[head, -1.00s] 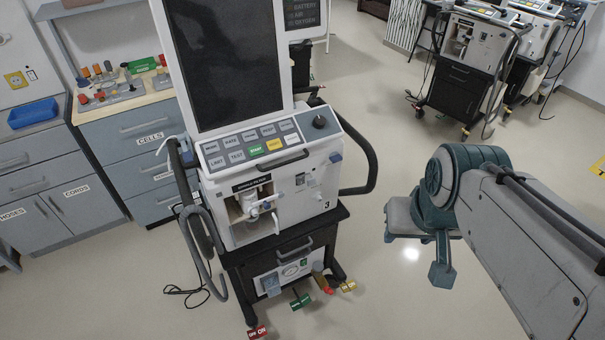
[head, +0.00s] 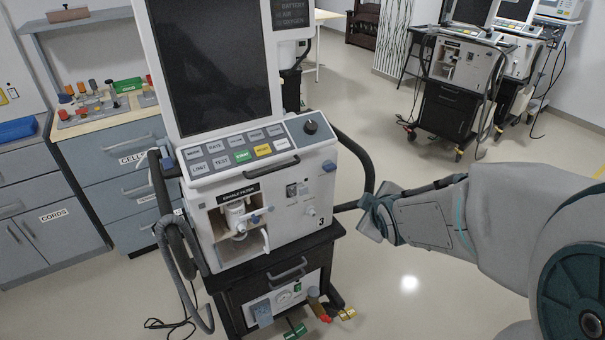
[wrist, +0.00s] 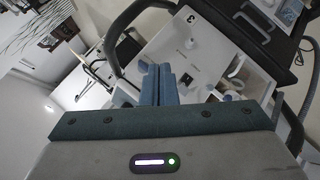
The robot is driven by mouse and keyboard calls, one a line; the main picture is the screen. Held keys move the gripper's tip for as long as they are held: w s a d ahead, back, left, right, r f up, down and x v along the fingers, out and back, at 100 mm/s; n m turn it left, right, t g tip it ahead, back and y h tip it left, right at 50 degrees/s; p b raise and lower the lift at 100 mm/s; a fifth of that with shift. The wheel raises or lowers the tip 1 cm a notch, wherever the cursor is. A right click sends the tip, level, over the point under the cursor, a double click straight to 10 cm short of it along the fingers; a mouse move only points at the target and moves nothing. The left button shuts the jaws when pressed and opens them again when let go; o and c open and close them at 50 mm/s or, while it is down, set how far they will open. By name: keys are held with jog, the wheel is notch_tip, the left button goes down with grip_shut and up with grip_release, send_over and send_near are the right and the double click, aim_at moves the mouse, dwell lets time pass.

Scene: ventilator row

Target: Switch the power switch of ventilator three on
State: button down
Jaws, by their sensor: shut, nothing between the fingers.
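Ventilator three (head: 262,215), a white unit with a "3" on its front, stands on a black cart in the middle of the head view. It fills much of the wrist view's right side (wrist: 185,50). A small green part (head: 297,287), possibly the power switch, is on the white lower panel (head: 270,305); its position is too small to read. My gripper (head: 366,212) is right of the ventilator, near its side handle. In the wrist view its blue fingers (wrist: 159,70) are together and empty, pointing toward the front; contact cannot be told.
A black side handle (head: 362,165) curves out at the ventilator's right. A grey hose (head: 180,265) hangs at its left. Colored pedals (head: 345,314) are at the cart's foot. Cabinets (head: 50,215) stand left; other ventilators (head: 455,90) stand back right. Floor between is clear.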

jog(key=w+a+f+n+t+y+b, duration=0.2)
jog(key=a+f+n+y+b, duration=0.2)
jog(key=a+f+n+b, duration=0.1)
jog(key=w+a+f+n+t+y+b, duration=0.2)
jog(key=w+a+f+n+y+b, duration=0.1)
jog(key=f+n, duration=0.4)
jog(key=shift+w+a+f+y+b, duration=0.35)
jog(key=shift+a+f+y+b, duration=0.3)
jog(key=shift+a+b, duration=0.4)
jog(key=shift+w, duration=0.1)
jog(key=p+x, duration=0.1)
jog(key=x, duration=1.2)
jog(key=shift+w, duration=0.4)
jog(key=shift+a+f, duration=0.15)
jog(key=shift+f, duration=0.05)
